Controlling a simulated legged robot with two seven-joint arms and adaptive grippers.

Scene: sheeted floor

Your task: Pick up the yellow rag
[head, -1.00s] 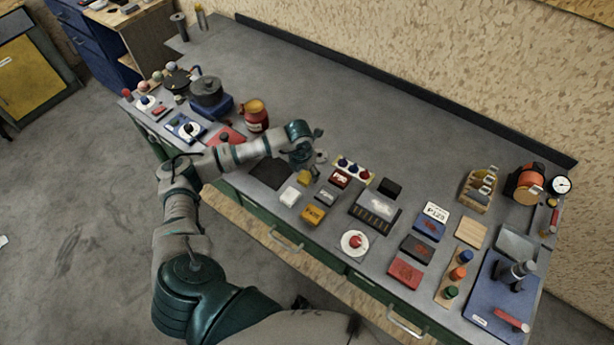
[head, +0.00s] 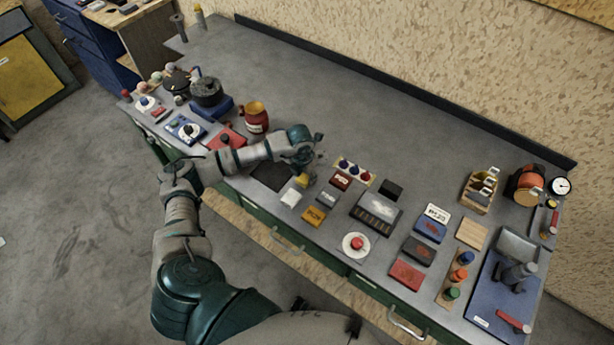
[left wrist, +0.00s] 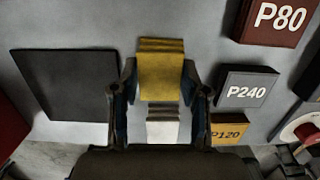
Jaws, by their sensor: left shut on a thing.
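The yellow rag (left wrist: 160,72) is a folded cloth between the two fingers of my left gripper (left wrist: 160,92) in the left wrist view. The fingers are shut on it from both sides. In the head view the rag (head: 302,180) shows as a small yellow patch just below my left gripper (head: 306,166), partly hidden by it. I cannot tell whether the rag is clear of the bench top. My right gripper is not in view.
A white folded cloth (left wrist: 162,128) lies just in front of the rag. A dark flat pad (left wrist: 66,84) is to the left; blocks marked P80 (left wrist: 276,20), P240 (left wrist: 246,88) and P120 (left wrist: 230,130) are to the right. A red jar (head: 256,120) stands behind my left forearm.

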